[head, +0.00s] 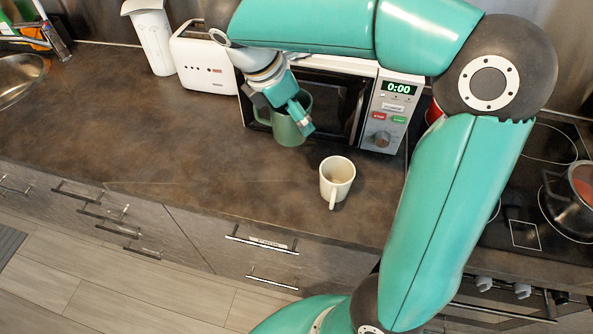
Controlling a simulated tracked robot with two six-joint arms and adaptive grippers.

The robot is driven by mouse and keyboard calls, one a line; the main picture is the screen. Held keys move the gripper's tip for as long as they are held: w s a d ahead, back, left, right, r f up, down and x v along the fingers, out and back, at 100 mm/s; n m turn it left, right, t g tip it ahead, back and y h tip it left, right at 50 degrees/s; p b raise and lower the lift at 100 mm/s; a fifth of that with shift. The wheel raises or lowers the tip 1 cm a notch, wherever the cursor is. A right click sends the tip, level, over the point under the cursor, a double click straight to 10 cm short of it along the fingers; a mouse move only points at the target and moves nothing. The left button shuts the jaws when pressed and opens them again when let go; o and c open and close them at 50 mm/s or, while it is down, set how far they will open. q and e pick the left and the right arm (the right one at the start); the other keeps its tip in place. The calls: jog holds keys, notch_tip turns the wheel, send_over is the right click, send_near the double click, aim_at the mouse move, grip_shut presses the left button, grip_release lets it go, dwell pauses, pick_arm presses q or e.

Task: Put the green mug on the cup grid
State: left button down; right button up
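The green mug (287,131) is upright in front of the microwave, with its handle toward the left. My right arm reaches over from the right, and its gripper (301,117) is at the mug's rim, with a finger in front of the mug's wall. The gripper hides part of the rim. I cannot tell whether the fingers are closed on the mug, or whether the mug rests on the counter. No cup grid can be made out in this view. My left gripper is not in view.
A white mug (336,180) stands on the counter (150,140) near its front edge, close to the green mug. Behind are a microwave (383,110), a toaster (203,62) and a white jug (152,42). A stove with a pot (574,205) is at right. The counter's left part is clear.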

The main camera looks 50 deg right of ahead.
jog(key=f, duration=0.9)
jog(key=s+f, duration=0.1)
jog(key=f, duration=0.3)
jog(key=shift+d+f+b, duration=0.2)
jog(key=shift+d+b, duration=0.1)
jog(key=shift+d, duration=0.1)
jog(key=shift+w+f, duration=0.1)
jog(key=shift+f, duration=1.95)
jog(key=shift+f, duration=0.1)
jog(key=o, duration=1.3)
jog(key=shift+o, duration=0.2)
